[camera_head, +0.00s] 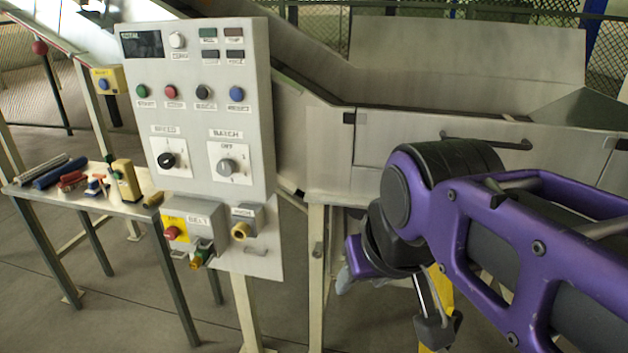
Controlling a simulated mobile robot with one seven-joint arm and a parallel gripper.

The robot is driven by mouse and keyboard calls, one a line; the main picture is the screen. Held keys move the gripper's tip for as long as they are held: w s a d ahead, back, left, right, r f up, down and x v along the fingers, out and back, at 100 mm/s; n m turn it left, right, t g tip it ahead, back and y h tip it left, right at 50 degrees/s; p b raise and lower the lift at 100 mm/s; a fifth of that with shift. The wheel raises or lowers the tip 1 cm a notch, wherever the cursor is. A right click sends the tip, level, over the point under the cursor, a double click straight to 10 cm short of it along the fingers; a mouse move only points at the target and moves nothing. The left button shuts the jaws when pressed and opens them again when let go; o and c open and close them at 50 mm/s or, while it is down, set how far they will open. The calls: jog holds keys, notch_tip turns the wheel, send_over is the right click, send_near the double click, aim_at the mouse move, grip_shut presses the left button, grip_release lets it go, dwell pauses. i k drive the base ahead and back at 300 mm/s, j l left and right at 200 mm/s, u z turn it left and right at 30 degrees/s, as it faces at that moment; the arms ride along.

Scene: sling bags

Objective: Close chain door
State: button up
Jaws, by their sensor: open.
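A grey metal panel (400,147) on the side of the machine has a dark bar handle (490,143) near its top edge. It may be the chain door, but no label on it is readable. My arm covers much of its lower right part, so I cannot tell whether it is fully closed. My purple arm comes in from the right, in front of the machine. My gripper (437,330) hangs low at the bottom of the view, below the panel and apart from the handle. Its jaws are open, though the fingers are only partly visible. I see nothing held in it.
A control box (200,105) with buttons and knobs stands on a post left of the panel. A small table (100,205) with tools stands at the left. The floor (110,315) in front is bare.

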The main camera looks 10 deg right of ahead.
aim_at(442, 285)
jog(key=k+l+u, duration=0.1)
jog(key=l, duration=0.7)
jog(key=i+l, duration=0.1)
jog(key=l, duration=0.3)
jog(key=i+l, duration=0.1)
jog(key=l, duration=0.3)
jog(key=u, duration=0.05)
